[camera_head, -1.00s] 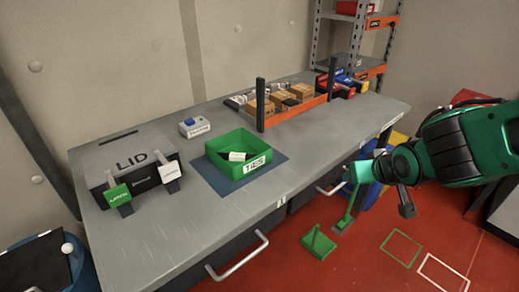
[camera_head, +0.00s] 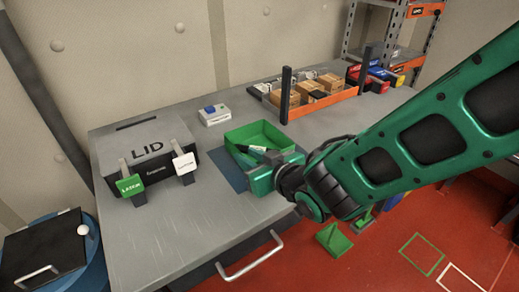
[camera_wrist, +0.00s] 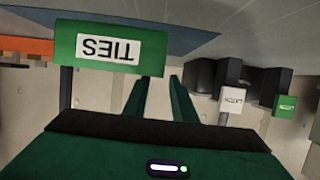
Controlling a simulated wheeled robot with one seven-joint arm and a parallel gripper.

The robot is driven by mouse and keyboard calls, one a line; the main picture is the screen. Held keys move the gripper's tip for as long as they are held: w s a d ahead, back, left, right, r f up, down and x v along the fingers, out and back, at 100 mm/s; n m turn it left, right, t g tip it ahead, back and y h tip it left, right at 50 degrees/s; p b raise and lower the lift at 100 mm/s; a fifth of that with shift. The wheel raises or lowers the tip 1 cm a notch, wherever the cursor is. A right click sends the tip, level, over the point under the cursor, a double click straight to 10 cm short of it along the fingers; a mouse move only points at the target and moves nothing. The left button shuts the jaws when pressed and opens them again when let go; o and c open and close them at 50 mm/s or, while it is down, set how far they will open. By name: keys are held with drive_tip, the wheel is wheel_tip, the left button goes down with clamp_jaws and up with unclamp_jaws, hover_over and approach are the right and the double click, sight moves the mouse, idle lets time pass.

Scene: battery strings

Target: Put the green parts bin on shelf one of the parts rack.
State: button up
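The green parts bin (camera_head: 283,131) stands on a blue mat (camera_head: 229,171) on the grey bench, with small items inside. My gripper (camera_head: 258,172) is at its near side and hides its front face in the head view. In the wrist view, the bin's front (camera_wrist: 82,62) with the upside-down TIES label is left of and beyond my fingers (camera_wrist: 160,98). The fingers are apart with nothing between them. I cannot tell whether they touch the bin. The parts rack (camera_head: 411,65) stands at the back right, with orange-fronted shelves; my arm hides its lower part.
A small white box with a blue button (camera_head: 214,115) is behind. An orange-edged tray (camera_head: 325,104) of cartons and two black posts stand at right. The bench front is clear.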

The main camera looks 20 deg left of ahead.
sight(237, 149)
drive_tip(key=shift+x, duration=3.5)
drive_tip(key=shift+r, duration=0.15)
clamp_jaws()
